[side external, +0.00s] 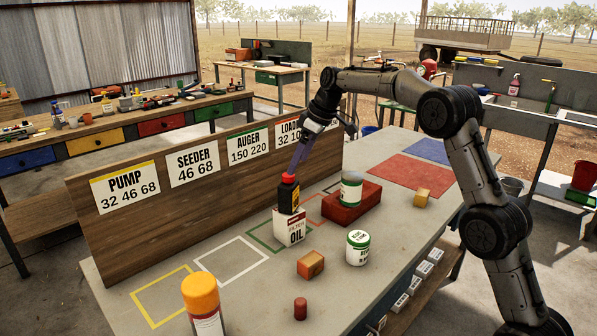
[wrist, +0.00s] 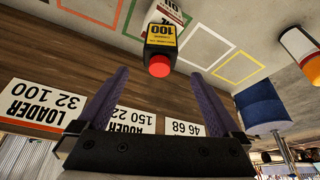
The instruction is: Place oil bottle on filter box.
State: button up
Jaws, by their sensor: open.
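The oil bottle (side external: 289,196), dark with a red cap and a yellow label, stands upright on top of the white filter box (side external: 290,229). My gripper (side external: 292,168) is just above the bottle, with its purple fingers pointing down toward the cap. In the wrist view the fingers are spread apart, with the bottle's red cap (wrist: 159,67) near the gap between their tips and nothing gripped. The bottle's yellow label (wrist: 161,35) and part of the filter box (wrist: 168,12) show beyond the cap.
A wooden sign board (side external: 130,228) runs close behind the box. A red block (side external: 351,207) bears a green-white can (side external: 351,186). Another can (side external: 358,247), a wooden block (side external: 311,264), a small red cylinder (side external: 300,308) and an orange-capped bottle (side external: 201,296) stand nearby.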

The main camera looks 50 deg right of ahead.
jog(key=s+a+r+m, duration=0.1)
jog(key=s+a+r, duration=0.15)
jog(key=s, duration=0.45)
jog(key=s+a+r+h, duration=0.1)
jog(key=s+a+r, duration=0.15)
jog(key=s, duration=0.45)
jog(key=s+a+r+m, duration=0.1)
jog(key=s+a+r, duration=0.15)
jog(key=s, duration=0.55)
jog(key=s+a+f, duration=0.1)
jog(key=s+f, duration=0.2)
jog(key=s, duration=0.3)
jog(key=s+a+f+m+t, duration=0.1)
jog(key=s+f, duration=0.2)
jog(key=s, duration=0.4)
jog(key=s+f+m, duration=0.1)
jog(key=s+f, duration=0.2)
jog(key=s, duration=0.4)
jog(key=shift+a+h, duration=0.4)
